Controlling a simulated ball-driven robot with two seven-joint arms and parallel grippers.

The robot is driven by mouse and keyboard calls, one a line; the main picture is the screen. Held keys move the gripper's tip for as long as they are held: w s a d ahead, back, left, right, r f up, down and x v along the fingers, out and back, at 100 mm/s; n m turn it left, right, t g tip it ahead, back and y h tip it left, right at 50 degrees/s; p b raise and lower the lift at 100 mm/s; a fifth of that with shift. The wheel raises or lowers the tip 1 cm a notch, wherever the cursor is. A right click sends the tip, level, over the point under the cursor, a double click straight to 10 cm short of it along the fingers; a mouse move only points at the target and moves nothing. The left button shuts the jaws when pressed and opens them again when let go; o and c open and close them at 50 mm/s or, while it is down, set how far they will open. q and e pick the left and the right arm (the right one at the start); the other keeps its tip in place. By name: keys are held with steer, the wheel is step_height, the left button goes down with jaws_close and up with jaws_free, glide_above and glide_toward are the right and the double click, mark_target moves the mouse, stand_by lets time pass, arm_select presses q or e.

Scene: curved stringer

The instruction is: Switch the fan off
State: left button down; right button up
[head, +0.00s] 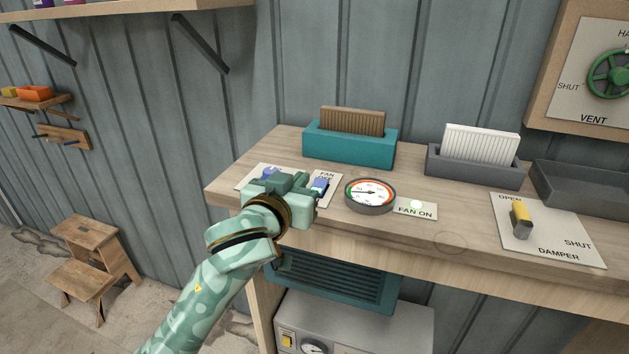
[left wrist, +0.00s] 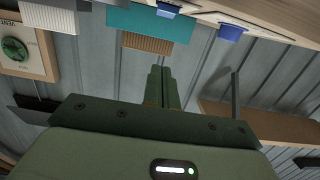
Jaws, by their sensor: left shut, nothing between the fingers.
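The fan switch plate (head: 323,202), lettered FAN, lies on the bench near its left end. Its blue switch (head: 320,185) shows just right of my left gripper (head: 291,182), which hides part of the plate. My left gripper is shut and empty over the bench; I cannot tell whether it touches the switch. Its closed fingers also show in the left wrist view (left wrist: 162,85). Two blue parts show at the top of that view, one at the middle (left wrist: 168,10) and one to the right (left wrist: 230,32). A FAN ON label (head: 415,211) has a pale green, lit-looking lamp (head: 416,204). My right gripper is out of view.
A second plate (head: 250,180) with a blue part lies left of my gripper. A round gauge (head: 370,195) stands right of the switch. A teal holder (head: 348,148) and grey holder (head: 475,172) stand behind. A damper plate (head: 540,240) with a yellow lever lies at the right.

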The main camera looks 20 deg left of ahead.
arm_select(q)
glide_above(314, 181)
steer(key=s, duration=0.4)
steer(key=shift+w+d+f, duration=0.1)
steer(key=shift+d+f, duration=0.3)
steer(key=shift+f, duration=0.05)
steer(key=f, duration=0.1)
steer(key=w+f, duration=0.1)
steer(key=f, duration=0.1)
steer(key=shift+w+f+b, duration=0.1)
steer(key=shift+b, duration=0.25)
steer(key=shift+f, duration=0.45)
